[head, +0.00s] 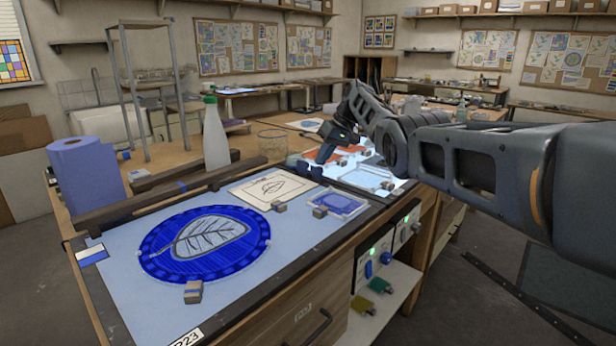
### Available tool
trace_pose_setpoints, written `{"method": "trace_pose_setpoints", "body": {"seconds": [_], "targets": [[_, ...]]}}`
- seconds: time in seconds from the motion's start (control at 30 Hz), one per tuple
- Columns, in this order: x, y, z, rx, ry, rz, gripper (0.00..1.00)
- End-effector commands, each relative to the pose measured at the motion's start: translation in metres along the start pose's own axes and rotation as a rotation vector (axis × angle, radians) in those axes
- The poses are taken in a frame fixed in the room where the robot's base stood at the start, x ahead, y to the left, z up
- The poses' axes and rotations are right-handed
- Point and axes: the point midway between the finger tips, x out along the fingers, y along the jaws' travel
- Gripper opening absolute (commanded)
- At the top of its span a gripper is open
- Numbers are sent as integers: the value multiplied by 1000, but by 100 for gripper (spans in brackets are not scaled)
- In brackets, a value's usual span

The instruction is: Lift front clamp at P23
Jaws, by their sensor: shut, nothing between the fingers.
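A small tan clamp block (193,292) with a blue patch sits at the front rim of a round blue glass plate (168,262) with a pale leaf design. The plate lies on the light blue work surface (268,278), and a P23 label (187,338) is at the near edge. My gripper (311,168) is shut and empty. It is well to the right of and behind the clamp, near the lit panel, and the fingertips are small and dark in this view.
A white bottle (215,135) with a green cap and a blue paper roll (87,178) stand behind the work surface. A leaf drawing (272,188) and a small blue glass tile (338,203) lie right of the plate. A dark bar (165,200) runs along the back.

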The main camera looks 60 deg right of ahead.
Motion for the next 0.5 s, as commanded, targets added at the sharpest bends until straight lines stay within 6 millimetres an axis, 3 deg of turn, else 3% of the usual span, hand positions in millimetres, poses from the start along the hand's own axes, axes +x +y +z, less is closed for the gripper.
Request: {"method": "trace_pose_setpoints", "body": {"seconds": [0.23, 0.5], "targets": [[2, -1, 2, 1, -9, -3, 0], [-9, -6, -2, 0, -6, -2, 0]]}}
